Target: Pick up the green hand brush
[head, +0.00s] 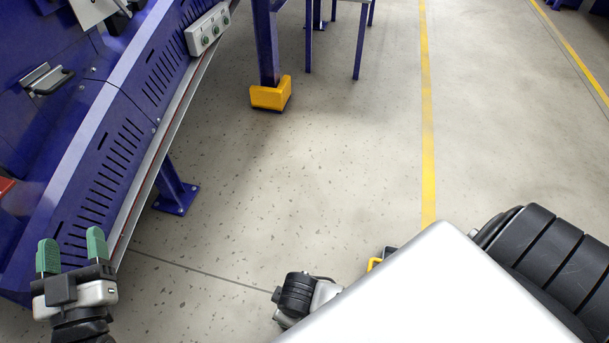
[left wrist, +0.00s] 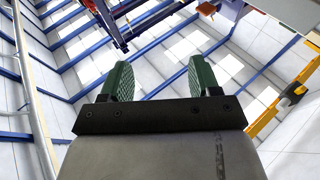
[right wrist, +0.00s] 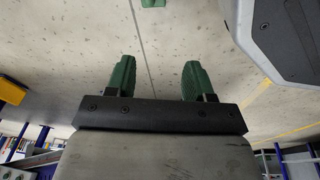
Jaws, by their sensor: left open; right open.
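No hand brush can be made out for certain in any view. A small green shape (right wrist: 152,3) is cut off by the top edge of the right wrist view, over the floor; I cannot tell what it is. My left gripper (head: 72,250) is open and empty at the lower left of the head view, beside the blue machine. It also shows in the left wrist view (left wrist: 160,78), its green fingers apart with nothing between them. My right gripper (right wrist: 158,80) is open and empty over the speckled floor.
The blue machine (head: 118,152) with slotted panels fills the left. A grey box with green buttons (head: 208,30) is on its edge. A blue post with a yellow foot guard (head: 270,95) stands at the back. The speckled floor (head: 330,170) is clear up to a yellow line (head: 427,120).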

